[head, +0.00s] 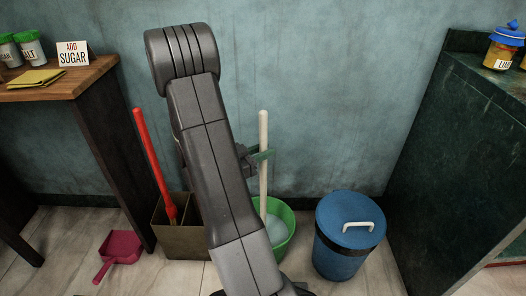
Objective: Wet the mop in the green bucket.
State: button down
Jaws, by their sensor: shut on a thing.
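The mop's pale handle (263,133) stands nearly upright behind my arm. My gripper (262,156), with greenish fingers, is shut on the handle at about its middle. The green bucket (289,217) stands on the floor below, its left part hidden by my arm. The handle's lower end goes down to the bucket. A pale grey-blue mass shows inside the bucket; I cannot tell whether it is the mop head or water.
A blue lidded bin (345,255) stands right of the bucket. A brown box (177,240) holding a red-handled tool (154,165) stands left. A dark red dustpan (120,247) lies on the floor. A wooden table (62,91) and dark green counter (452,150) flank the space.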

jog(key=shift+r, duration=0.1)
notch_tip(320, 180, up, 22)
jog(key=p, duration=2)
jog(key=shift+r, duration=0.3)
notch_tip(320, 180, up, 5)
jog(key=p, duration=0.4)
dwell(0.4)
